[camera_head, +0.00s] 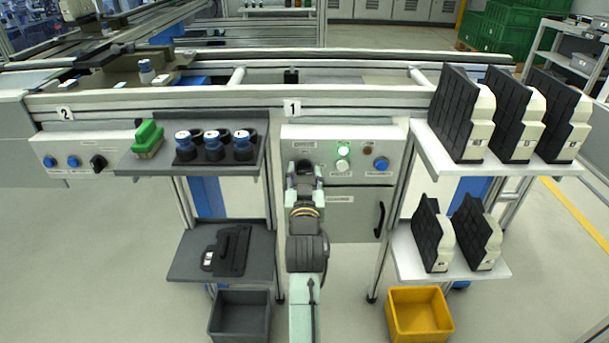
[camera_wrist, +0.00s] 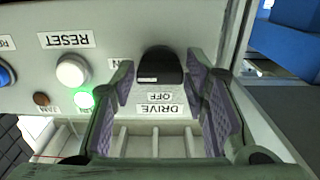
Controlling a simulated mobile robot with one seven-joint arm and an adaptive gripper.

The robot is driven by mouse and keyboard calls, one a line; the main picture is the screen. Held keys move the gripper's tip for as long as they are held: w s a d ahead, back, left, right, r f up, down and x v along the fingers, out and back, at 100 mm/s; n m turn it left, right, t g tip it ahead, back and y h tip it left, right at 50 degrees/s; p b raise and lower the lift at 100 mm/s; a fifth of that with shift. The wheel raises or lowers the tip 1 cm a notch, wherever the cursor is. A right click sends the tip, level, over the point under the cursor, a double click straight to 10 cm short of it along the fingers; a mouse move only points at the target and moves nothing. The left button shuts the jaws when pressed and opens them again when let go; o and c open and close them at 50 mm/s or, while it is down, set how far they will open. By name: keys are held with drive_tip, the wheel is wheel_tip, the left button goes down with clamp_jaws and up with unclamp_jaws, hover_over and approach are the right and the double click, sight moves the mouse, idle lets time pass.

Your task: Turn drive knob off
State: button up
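The black drive knob (camera_wrist: 160,64) sits on the light grey control panel (camera_head: 340,221) under the sign 1. I cannot tell which way the knob points. My gripper (camera_wrist: 163,84) is open, its purple-padded fingers on either side of the knob; I cannot tell whether they touch it. In the head view my gripper (camera_head: 304,170) is at the panel's upper left and covers most of the knob area.
Beside the knob are a lit green lamp (camera_head: 343,149), a white reset button (camera_head: 342,165), a dark lamp (camera_head: 368,150) and a blue button (camera_head: 381,164). Another panel (camera_head: 75,146) stands left.

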drive_tip(key=c, duration=0.8)
drive_tip(key=shift+o, duration=0.2)
drive_tip(key=shift+n, duration=0.4)
drive_tip(key=n, duration=0.3)
drive_tip(key=shift+n+p, duration=0.3)
drive_tip(key=shift+p, duration=0.05)
drive_tip(key=n, duration=0.4)
drive_tip(key=shift+n, duration=0.3)
drive_tip(key=n, duration=0.4)
drive_tip(key=shift+n, duration=0.3)
drive_tip(key=n, duration=0.4)
drive_tip(key=shift+n, duration=0.3)
